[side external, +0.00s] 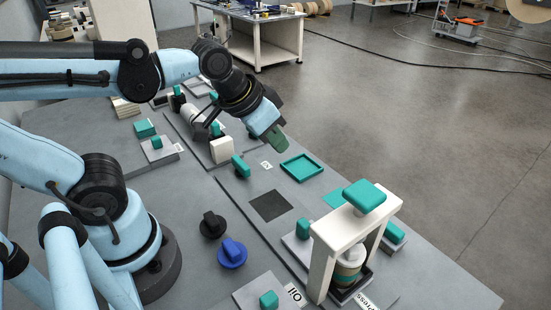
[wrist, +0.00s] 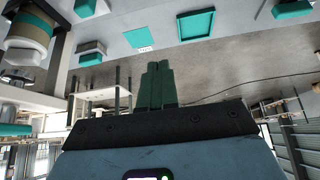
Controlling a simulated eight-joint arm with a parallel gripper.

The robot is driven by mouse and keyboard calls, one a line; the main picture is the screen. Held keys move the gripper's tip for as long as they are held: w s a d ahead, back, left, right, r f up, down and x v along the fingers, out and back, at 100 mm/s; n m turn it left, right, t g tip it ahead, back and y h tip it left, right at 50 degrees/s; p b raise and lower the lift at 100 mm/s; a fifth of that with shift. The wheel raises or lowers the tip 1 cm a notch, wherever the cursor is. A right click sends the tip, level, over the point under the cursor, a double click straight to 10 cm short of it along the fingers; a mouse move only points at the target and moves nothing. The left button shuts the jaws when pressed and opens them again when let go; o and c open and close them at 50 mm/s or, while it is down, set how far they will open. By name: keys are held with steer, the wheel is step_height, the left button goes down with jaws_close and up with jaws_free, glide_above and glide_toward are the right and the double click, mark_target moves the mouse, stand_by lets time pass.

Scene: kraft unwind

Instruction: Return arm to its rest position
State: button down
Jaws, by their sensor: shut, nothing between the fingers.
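My gripper (side external: 279,139) has green fingers, closed together with nothing between them. In the side external view it is held in the air above the far part of the grey bench (side external: 440,275), tilted down to the right. It is apart from everything on the bench. In the wrist view the shut fingers (wrist: 158,82) show at the middle, with the room beyond them. My light-blue arm reaches across from the left in the side external view.
A white press frame with a teal top (side external: 364,196) stands at the front right. A teal tray (side external: 301,168), a dark square pad (side external: 270,205), a black knob (side external: 212,224) and a blue knob (side external: 232,252) are on the bench. Open floor lies to the right.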

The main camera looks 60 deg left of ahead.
steer(key=shift+s+a+f+n+t, duration=0.15)
steer(key=shift+s+a+f+t, duration=0.1)
steer(key=shift+a+f, duration=0.3)
steer(key=shift+s+a+f+n+t, duration=0.2)
steer(key=shift+a+f, duration=0.2)
steer(key=shift+a, duration=0.15)
